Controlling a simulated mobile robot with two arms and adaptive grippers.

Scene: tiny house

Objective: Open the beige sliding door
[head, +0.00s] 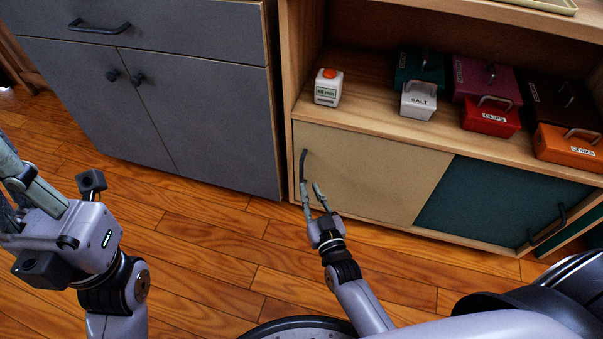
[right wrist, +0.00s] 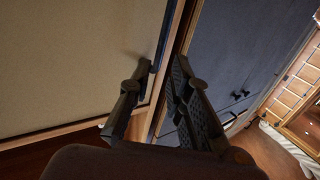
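The beige sliding door (head: 375,180) covers the left part of the low wooden cabinet's front. Its dark vertical handle (head: 303,166) is near the door's left edge. My right gripper (head: 311,187) is at the handle's lower end, with its fingers apart. In the right wrist view, the fingers of my right gripper (right wrist: 162,66) straddle the strip by the handle (right wrist: 163,40), with the beige door (right wrist: 80,60) to the left. I cannot tell whether a finger touches the handle. My left gripper (head: 30,195) is at the left edge, partly cut off, away from the cabinet.
A green sliding door (head: 490,200) with a dark handle is on the right. A grey cabinet (head: 200,110) stands left of the wooden one. A white timer-like box (head: 328,88) and several labelled boxes, including a white salt box (head: 419,101), stand on the shelf above.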

